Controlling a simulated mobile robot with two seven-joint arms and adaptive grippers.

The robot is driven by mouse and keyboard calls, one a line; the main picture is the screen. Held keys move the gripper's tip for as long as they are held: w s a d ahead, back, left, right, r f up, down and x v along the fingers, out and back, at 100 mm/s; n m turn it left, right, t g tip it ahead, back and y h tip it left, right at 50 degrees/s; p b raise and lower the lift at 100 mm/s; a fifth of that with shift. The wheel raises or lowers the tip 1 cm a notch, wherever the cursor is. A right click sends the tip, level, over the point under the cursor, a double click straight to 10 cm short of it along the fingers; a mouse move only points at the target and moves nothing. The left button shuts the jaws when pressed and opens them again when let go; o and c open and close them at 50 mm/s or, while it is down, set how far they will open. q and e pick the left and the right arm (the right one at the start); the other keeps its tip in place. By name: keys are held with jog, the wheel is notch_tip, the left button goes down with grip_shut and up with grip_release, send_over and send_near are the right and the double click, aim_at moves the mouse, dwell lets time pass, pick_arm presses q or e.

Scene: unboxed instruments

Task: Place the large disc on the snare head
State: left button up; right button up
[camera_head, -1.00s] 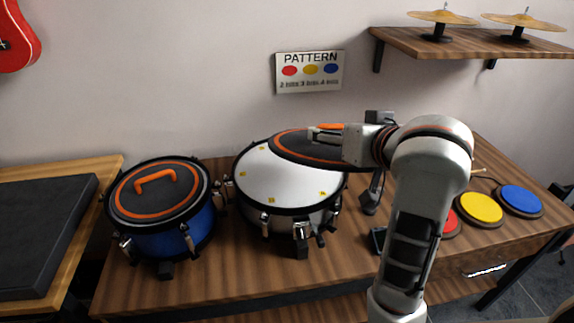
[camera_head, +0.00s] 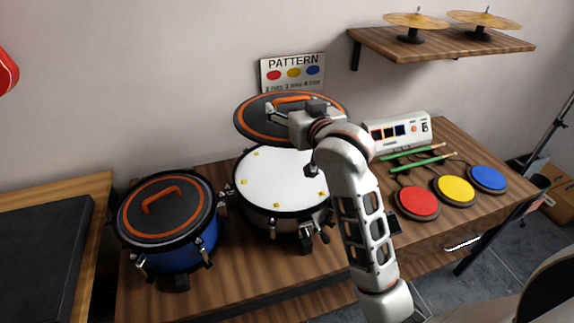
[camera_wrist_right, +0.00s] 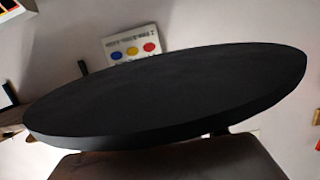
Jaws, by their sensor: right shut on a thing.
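The large disc (camera_head: 256,132) is black with an orange ring and an orange handle. My right gripper (camera_head: 275,113) is shut on its handle and holds the disc above the rear part of the snare. In the right wrist view the disc's dark face (camera_wrist_right: 170,90) fills the middle and hides the fingertips. The white snare head (camera_head: 275,185) has small yellow marks near its rim. The disc and my arm hide its back edge. The disc looks apart from the head. My left gripper is out of view.
A blue drum (camera_head: 190,240) with a similar orange-handled disc (camera_head: 168,205) stands left of the snare. Red (camera_head: 417,201), yellow (camera_head: 454,190) and blue (camera_head: 488,178) pads, green sticks (camera_head: 418,162) and a white module (camera_head: 402,131) are to the right. A shelf (camera_head: 440,45) with cymbals hangs above.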

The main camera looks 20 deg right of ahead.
jog(key=shift+w+a+r+t+p, duration=0.1)
jog(key=shift+w+a+t+p, duration=0.25)
jog(key=shift+w, duration=0.2)
jog(key=shift+w+a, duration=0.1)
jog(key=shift+w, duration=0.05)
jog(key=shift+f, duration=0.4)
jog(key=b, duration=0.3)
send_over(288, 176)
notch_tip(288, 176, down, 15)
jog(key=shift+f, duration=0.15)
jog(key=shift+f+b, duration=0.45)
jog(key=shift+f, duration=1.6)
jog(key=shift+f, duration=0.15)
jog(key=o, duration=1.3)
jog(key=shift+f, duration=0.1)
jog(key=shift+o, duration=0.3)
